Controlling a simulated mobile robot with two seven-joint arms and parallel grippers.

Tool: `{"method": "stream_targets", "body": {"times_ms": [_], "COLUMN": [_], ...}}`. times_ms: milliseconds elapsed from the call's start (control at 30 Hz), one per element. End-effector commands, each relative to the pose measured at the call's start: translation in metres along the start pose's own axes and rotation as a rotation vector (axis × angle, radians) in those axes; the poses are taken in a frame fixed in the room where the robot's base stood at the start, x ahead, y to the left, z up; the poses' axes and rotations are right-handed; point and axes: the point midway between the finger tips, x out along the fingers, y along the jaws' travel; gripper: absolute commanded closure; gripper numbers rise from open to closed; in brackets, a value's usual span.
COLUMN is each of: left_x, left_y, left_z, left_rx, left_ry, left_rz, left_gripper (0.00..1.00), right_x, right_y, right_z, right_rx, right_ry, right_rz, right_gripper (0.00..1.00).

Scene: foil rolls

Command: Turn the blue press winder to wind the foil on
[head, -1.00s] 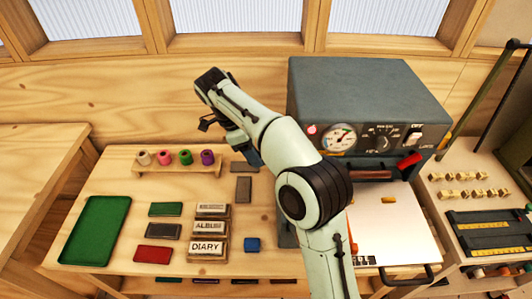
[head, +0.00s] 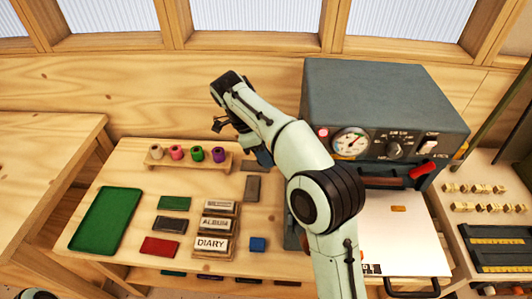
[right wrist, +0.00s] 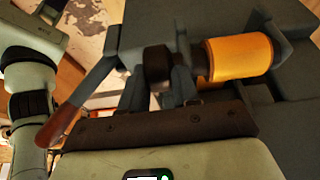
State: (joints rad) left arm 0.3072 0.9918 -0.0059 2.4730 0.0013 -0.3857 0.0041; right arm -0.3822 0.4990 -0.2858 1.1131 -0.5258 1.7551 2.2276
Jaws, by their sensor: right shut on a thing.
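The press (head: 385,90), a dark blue-grey box with a gauge and knobs, stands at the right of the bench. In the right wrist view a gold foil roll (right wrist: 240,57) sits on a shaft beside a black round winder knob (right wrist: 157,62). A crank arm with a brown-red grip (right wrist: 58,125) shows to the left. My right gripper (right wrist: 159,82) is shut on the knob, one finger on each side. In the head view my right arm hides most of the winder.
A white press bed (head: 405,240) bears a small gold piece (head: 398,208). Left of my arm are coloured spools on a rack (head: 190,165), a green tray (head: 105,220), ink pads, and title blocks including DIARY (head: 213,245). Brass pieces (head: 480,189) lie at right.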

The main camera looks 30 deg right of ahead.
Motion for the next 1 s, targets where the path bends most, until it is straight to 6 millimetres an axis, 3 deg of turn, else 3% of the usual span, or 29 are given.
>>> {"method": "stream_targets", "body": {"times_ms": [267,1000], "left_x": [0.007,0.032], "left_y": [-0.005,-0.021], "left_z": [0.007,0.028], "left_rx": [-0.003,-0.012], "left_ry": [-0.009,-0.035], "left_rz": [-0.003,-0.012], "left_gripper": [0.6,0.6], "right_x": [0.003,0.009], "right_y": [0.0,0.0], "right_z": [-0.004,-0.011], "right_rx": [0.004,0.004], "right_ry": [-0.097,-0.563], "right_rz": [0.001,0.003], "right_gripper": [1.0,1.0]}}
